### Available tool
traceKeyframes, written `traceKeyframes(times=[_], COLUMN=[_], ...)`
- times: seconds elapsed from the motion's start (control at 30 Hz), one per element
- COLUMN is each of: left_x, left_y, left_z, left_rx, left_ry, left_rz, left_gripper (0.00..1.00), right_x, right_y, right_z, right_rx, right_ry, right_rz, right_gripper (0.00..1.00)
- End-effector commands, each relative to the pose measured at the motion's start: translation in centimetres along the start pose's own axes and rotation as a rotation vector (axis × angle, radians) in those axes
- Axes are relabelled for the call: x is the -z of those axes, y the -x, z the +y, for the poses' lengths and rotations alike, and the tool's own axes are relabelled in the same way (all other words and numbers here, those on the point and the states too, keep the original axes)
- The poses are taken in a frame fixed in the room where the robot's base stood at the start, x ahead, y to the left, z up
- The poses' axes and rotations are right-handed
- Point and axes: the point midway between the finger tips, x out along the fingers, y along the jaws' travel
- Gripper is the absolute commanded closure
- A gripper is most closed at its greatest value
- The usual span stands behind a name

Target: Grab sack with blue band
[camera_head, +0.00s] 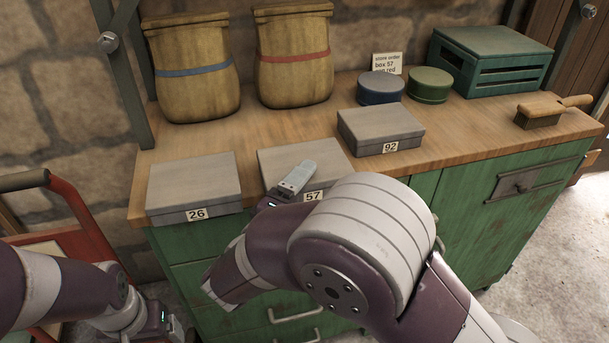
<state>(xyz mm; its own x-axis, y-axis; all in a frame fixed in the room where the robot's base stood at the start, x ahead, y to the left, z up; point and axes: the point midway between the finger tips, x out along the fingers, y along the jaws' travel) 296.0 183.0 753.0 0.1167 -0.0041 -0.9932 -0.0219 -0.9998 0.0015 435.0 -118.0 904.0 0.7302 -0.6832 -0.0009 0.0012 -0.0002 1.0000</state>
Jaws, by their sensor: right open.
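The sack with the blue band (197,96) stands upright at the back left of the wooden counter, against the stone wall. It is tan with a folded top. My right gripper (296,178) is open over the grey box labelled 57 (300,158), well in front of the sack and to its right. Nothing shows between its fingers, and my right arm hides part of it. My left gripper (163,325) is low at the bottom left, in front of the green cabinet and below the counter top; its fingers cannot be made out.
A sack with a red band (294,80) stands right of the blue-banded one. Grey boxes 26 (193,183) and 92 (380,126) lie on the counter. Blue tin (380,90), green tin (429,87), green crate (488,62) and brush (545,111) are to the right.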

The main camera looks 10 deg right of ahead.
Motion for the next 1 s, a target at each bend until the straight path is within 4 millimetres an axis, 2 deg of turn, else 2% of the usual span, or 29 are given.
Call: traceKeyframes(times=[0.17,0.2,0.27,0.4,0.63,0.73,0.97,1.0], left_x=[0.0,0.0,0.0,0.0,0.0,0.1,0.3,0.3], left_y=[0.1,0.1,0.1,0.1,0.1,0.5,2.6,2.7], left_z=[0.0,0.0,0.0,0.0,0.0,0.0,0.0,0.0], left_rx=[0.0,0.0,0.0,0.0,0.0,0.0,0.0,0.0], left_ry=[0.0,0.0,0.0,0.0,0.0,0.0,0.0,0.0], left_rz=[0.0,0.0,0.0,0.0,0.0,0.0,0.0,0.001], left_gripper=[0.17,0.17,0.17,0.17,0.17,0.17,0.17,0.17], right_x=[0.0,0.0,0.0,0.0,0.1,0.1,0.1,-0.7], right_y=[-0.1,-0.1,-0.1,-0.1,-0.1,-0.1,-0.1,-0.3], right_z=[0.1,0.1,0.1,0.1,0.2,0.9,4.8,5.2], right_rx=[0.0,0.0,0.0,0.0,-0.001,-0.001,-0.001,-0.001], right_ry=[0.0,0.0,0.0,0.0,-0.002,-0.002,-0.005,-0.004], right_rz=[0.001,0.001,0.001,0.001,0.001,0.001,0.001,-0.001], right_gripper=[0.17,0.24,0.43,0.88,0.88,0.88,0.88,0.88])
